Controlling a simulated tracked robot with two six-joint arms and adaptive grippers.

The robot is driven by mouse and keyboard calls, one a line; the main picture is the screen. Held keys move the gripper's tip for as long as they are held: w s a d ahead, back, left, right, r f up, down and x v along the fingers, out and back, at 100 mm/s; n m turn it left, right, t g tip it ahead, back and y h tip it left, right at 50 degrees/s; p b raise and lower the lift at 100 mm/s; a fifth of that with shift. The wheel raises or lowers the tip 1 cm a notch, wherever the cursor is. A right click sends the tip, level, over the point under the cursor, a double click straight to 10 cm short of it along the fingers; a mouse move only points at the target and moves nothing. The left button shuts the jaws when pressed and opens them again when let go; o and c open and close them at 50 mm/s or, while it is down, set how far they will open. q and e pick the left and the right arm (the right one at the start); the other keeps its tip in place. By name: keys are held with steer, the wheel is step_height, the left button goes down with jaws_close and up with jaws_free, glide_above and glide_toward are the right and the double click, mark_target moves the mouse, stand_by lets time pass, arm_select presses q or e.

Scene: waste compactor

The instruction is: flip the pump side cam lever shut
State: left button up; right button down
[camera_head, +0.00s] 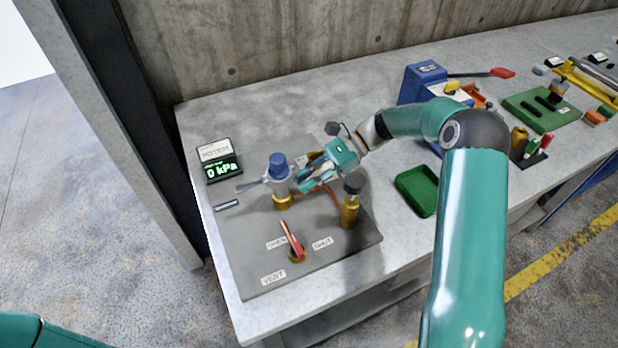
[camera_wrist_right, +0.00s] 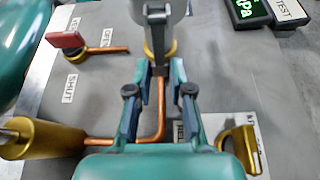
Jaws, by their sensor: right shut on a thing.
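A grey coupling with a blue cap (camera_head: 279,164) stands upright on a brass base (camera_head: 283,202) on the grey panel. One grey cam lever (camera_head: 248,187) sticks out from its left side. Another grey cam lever (camera_wrist_right: 158,48) on the side facing my right gripper runs down between the fingers in the wrist view. My right gripper (camera_head: 299,184) reaches in from the right and is shut on this lever; its fingertips also show in the wrist view (camera_wrist_right: 160,72). The gripper hides most of this lever in the head view. My left gripper is not in view.
A red vent handle (camera_head: 291,240) stands at the panel's front. A brass cylinder with a dark top (camera_head: 350,207) is close right of the gripper. A copper pipe (camera_wrist_right: 125,141) runs below the fingers. A display (camera_head: 222,169) reads 0 kPa. A green tray (camera_head: 416,190) lies right.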

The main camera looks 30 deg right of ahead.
stand_by(0.3)
steer(key=c, duration=1)
jaws_free()
steer(key=shift+c, duration=0.2)
steer(key=v, duration=1.2)
steer(key=shift+f, duration=0.15)
